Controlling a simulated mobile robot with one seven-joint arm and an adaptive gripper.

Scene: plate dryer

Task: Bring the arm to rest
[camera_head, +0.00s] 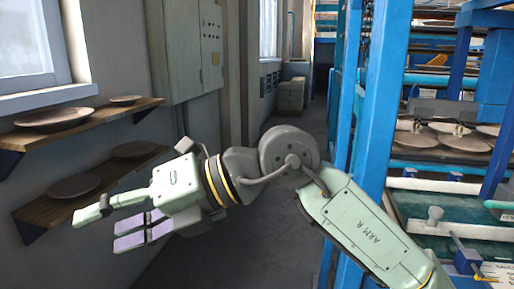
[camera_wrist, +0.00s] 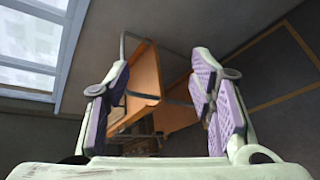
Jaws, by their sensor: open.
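My gripper (camera_head: 108,222) is stretched out to the left in the head view, level with the lower wall shelf and in front of it. In the wrist view my gripper (camera_wrist: 160,95) has its two purple-padded fingers spread wide apart, with nothing held between them. The arm bends at a large grey joint in the middle of the head view. I cannot tell from the head view how far the fingertips are from the shelf.
Two wooden shelves, an upper (camera_head: 100,118) and a lower (camera_head: 32,208), carry dark plates along the left wall. A blue rack (camera_head: 372,110) stands close on the right, with plates (camera_head: 430,143) inside. Open floor (camera_head: 300,103) runs between. Orange-brown furniture (camera_wrist: 146,75) shows beyond the fingers.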

